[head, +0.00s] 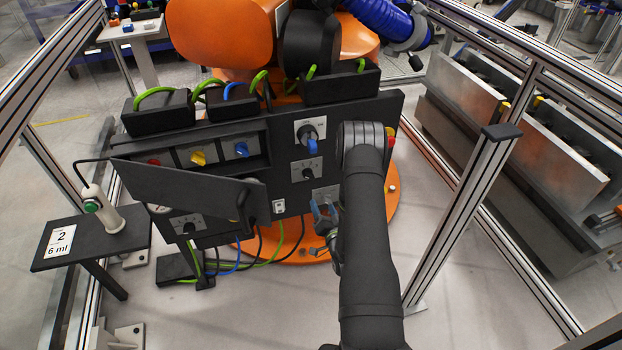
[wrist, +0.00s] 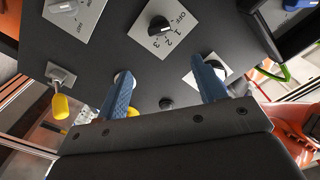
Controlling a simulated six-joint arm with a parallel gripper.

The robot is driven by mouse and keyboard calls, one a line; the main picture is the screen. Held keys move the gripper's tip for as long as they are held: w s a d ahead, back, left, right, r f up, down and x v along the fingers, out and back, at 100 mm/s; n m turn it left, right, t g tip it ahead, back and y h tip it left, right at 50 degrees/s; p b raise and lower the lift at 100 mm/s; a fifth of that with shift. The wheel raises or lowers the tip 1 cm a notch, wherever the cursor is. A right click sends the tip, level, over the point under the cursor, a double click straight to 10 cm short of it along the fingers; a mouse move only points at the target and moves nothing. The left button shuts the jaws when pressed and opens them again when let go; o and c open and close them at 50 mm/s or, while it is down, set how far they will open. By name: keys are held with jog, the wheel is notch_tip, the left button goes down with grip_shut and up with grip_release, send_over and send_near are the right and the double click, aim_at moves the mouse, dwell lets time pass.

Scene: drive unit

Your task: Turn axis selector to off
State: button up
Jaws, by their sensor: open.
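A black rotary knob on a light square plate marked OFF, 1, 2, 3 (wrist: 158,28) is at the top middle of the wrist view; it fits the axis selector, though no name is readable. Its exact pointer setting is unclear. It appears to be the middle plate of a column on the dark panel in the head view (head: 306,171). My gripper (head: 325,212) is open and empty at the panel's lower right. Its two blue fingers (wrist: 165,85) are apart, below the knob in the wrist view. Another plate (wrist: 207,68) is partly hidden behind the right finger.
A yellow handle (wrist: 60,105) shows at left in the wrist view. A frame post (head: 470,200) stands right of my arm.

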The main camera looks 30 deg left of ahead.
aim_at(310, 177)
jog(key=x, duration=1.5)
jog(key=shift+w+a, duration=0.1)
